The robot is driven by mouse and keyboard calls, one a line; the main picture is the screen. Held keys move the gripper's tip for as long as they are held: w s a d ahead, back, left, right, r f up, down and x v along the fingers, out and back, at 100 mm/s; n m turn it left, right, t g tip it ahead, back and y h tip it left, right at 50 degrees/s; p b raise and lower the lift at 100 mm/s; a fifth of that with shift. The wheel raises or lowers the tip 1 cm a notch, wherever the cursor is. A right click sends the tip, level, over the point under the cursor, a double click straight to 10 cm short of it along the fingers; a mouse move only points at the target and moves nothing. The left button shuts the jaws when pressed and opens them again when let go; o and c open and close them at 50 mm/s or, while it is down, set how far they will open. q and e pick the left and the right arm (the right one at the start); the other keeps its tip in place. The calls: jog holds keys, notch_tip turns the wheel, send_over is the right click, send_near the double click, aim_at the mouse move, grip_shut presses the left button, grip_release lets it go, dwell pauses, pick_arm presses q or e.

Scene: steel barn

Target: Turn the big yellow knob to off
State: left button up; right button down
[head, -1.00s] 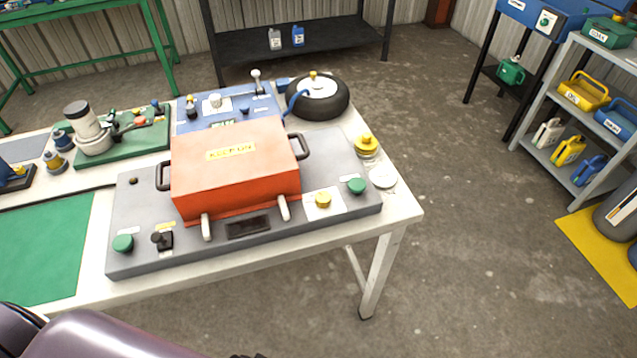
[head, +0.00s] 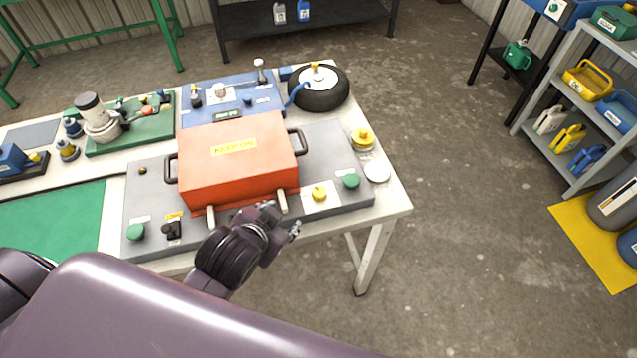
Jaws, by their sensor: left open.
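A yellow knob (head: 319,194) sits on a white plate near the front right of the grey panel (head: 330,150). A yellow round-topped piece (head: 362,138) stands at the panel's right edge, farther back; I cannot tell whether it is a knob. My left gripper (head: 283,219) is open and empty at the panel's front edge, in front of the orange-red box. It is left of and nearer than the yellow knob, apart from it. The knob's pointer and its off mark are too small to read. My right gripper is not in view.
The orange-red box (head: 238,165) with black side handles covers the panel's middle. Green knobs (head: 351,181) and (head: 136,232) and a black switch (head: 173,229) flank it. A wheel (head: 320,92) lies behind.

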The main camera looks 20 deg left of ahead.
pick_arm(q)
jog(key=w+d+r+m+t, duration=0.4)
jog(key=w+r+m+t, duration=0.15)
jog(key=w+r, duration=0.7)
jog(key=w+d+r+m+t+h, duration=0.3)
jog(key=d+r+m+t+h, duration=0.3)
jog(key=r, duration=0.6)
jog(key=s+d+r+m+g+h, duration=0.25)
jog(key=d+m+g+h, duration=0.2)
jog(key=d+m, duration=0.35)
jog(key=s+d+r+m+g+h, duration=0.2)
jog(key=s+d+m+g+h, duration=0.3)
jog(key=m, duration=0.5)
jog(key=s+d+r+m+g+h, duration=0.2)
jog(key=d+m+g+h, duration=0.3)
jog(key=d+m, duration=0.4)
jog(key=m+g+y, duration=0.6)
jog(key=m+y, duration=1)
jog(key=y, duration=0.4)
send_over(319, 191)
jog(key=shift+n, duration=0.25)
notch_tip(319, 191, down, 25)
jog(key=shift+a, duration=0.1)
notch_tip(319, 191, down, 6)
jog(key=shift+p, duration=1.2)
jog(key=shift+f, duration=0.7)
